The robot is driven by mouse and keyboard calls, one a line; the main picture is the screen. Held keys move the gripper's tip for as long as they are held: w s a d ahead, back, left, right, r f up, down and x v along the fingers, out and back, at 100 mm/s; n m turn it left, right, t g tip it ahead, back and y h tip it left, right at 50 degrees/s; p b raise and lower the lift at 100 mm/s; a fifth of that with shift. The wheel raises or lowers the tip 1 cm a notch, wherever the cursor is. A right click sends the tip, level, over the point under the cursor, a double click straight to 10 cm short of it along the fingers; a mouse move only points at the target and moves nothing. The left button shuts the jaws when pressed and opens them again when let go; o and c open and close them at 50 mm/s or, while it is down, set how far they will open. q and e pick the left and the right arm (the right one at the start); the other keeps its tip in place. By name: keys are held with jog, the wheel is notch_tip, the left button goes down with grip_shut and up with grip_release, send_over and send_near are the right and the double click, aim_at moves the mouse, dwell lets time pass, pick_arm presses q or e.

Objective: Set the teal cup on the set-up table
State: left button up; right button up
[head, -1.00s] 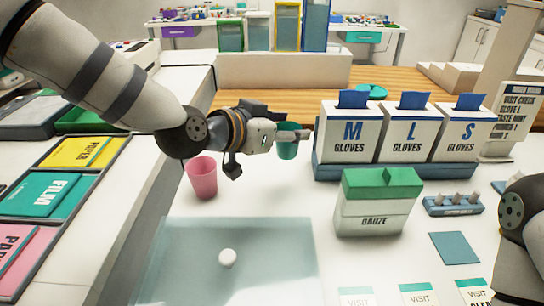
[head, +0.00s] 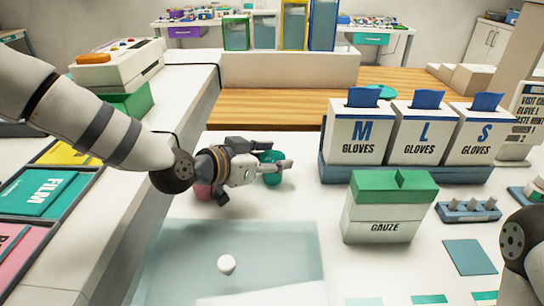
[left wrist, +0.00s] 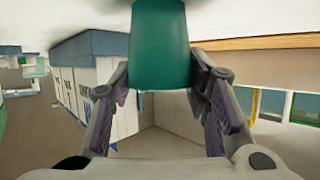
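The teal cup (head: 271,172) is between the fingers of my left gripper (head: 277,163), over the white table (head: 300,205) to the left of the glove boxes. In the left wrist view the cup (left wrist: 160,45) fills the top middle. My left fingers (left wrist: 160,75) lean in against its two sides, so the gripper looks shut on it. That view is upside down, with the white tabletop at the top. I cannot tell whether the cup's base touches the table. My right gripper is out of view; only a right arm link shows.
The gauze box (head: 388,212) and glove boxes in a blue tray (head: 405,174) stand to the right. White tabletop is clear between mat and gauze.

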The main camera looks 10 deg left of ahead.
pick_arm(q)
jog(key=o, duration=0.4)
jog(key=shift+o, duration=0.3)
jog(key=shift+r, duration=0.2)
jog(key=p+v, duration=0.3)
jog(key=v, duration=0.9)
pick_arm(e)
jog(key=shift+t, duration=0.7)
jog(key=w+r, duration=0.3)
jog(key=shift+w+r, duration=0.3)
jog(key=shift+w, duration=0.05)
pick_arm(q)
jog(key=shift+f, duration=0.15)
